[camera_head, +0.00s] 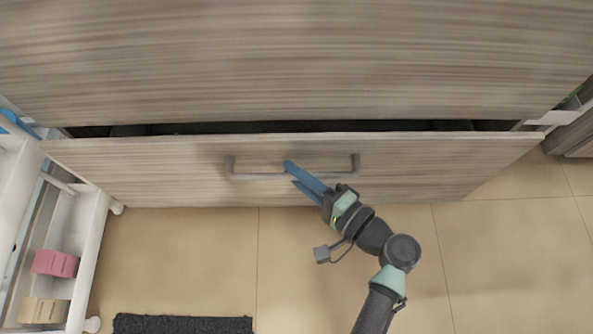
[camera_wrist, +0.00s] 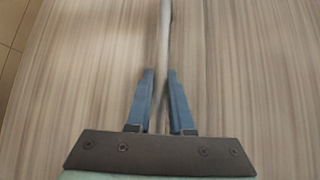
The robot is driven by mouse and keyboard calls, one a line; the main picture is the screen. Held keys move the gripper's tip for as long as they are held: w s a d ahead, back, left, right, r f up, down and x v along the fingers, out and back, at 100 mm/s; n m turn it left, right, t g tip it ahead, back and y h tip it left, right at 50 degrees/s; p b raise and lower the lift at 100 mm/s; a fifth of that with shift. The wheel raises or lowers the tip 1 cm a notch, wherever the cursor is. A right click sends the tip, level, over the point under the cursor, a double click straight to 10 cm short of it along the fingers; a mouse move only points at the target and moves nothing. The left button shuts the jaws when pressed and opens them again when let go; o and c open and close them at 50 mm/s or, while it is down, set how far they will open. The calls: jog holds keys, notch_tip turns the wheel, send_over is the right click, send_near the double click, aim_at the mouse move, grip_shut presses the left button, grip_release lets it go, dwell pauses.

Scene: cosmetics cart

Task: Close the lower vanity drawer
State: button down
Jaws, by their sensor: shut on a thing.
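The lower vanity drawer (camera_head: 430,165) has a wood-grain front and stands slightly open, with a narrow dark gap along its top edge. A grey bar handle (camera_head: 343,175) runs across the middle of the front. My gripper (camera_head: 289,170) has blue fingers and is at the handle's middle. In the wrist view the fingers (camera_wrist: 163,78) are on either side of the handle bar (camera_wrist: 164,35), closed on it. The drawer front (camera_wrist: 230,60) fills most of the wrist view. The inside of the drawer is hidden.
The large wood-grain front (camera_head: 300,60) above is in the upper part of the head view. A white cart (camera_head: 95,240) with pink (camera_head: 55,263) and tan (camera_head: 43,310) boxes stands at the left. A dark mat (camera_head: 182,324) lies on the tiled floor (camera_head: 200,260). Floor at the right is clear.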

jog(key=shift+w+d+b, duration=0.1)
jog(key=shift+w+b, duration=0.3)
jog(key=shift+w, duration=1.85)
jog(key=c, duration=0.8)
grip_release()
jog(key=p, duration=0.5)
send_near(299, 156)
jog(key=shift+v, duration=1.15)
